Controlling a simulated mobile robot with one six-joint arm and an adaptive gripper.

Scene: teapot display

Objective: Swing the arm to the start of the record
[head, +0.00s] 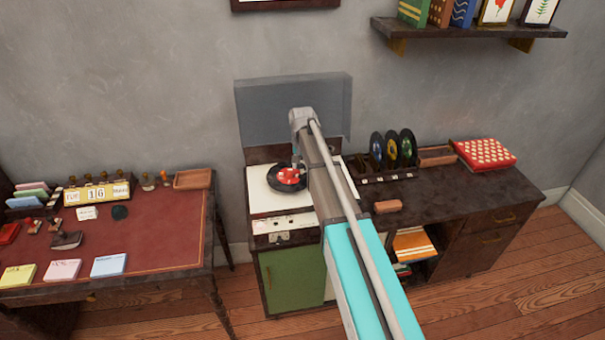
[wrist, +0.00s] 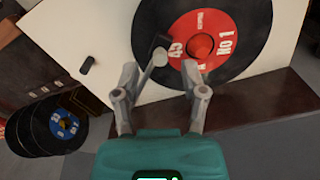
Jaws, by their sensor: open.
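The black record with a red label (wrist: 225,22) lies on the white deck of the record player (wrist: 112,30). In the head view the record (head: 272,177) shows on the deck (head: 258,199), partly behind my arm. A dark bar with a round grey end, seemingly the record player's arm (wrist: 153,49), shows over the record's edge in the wrist view. It lies just beyond and between my fingertips; whether they touch it I cannot tell. My gripper (wrist: 160,78) is open, its two fingers apart above the deck. The fingers are hidden in the head view.
A clear lid (head: 270,105) stands raised behind the deck. A small black knob (wrist: 88,65) sits on the deck. Several upright records (head: 391,149) stand in a rack to the right. A red-topped desk (head: 150,240) is at the left, with a gap between.

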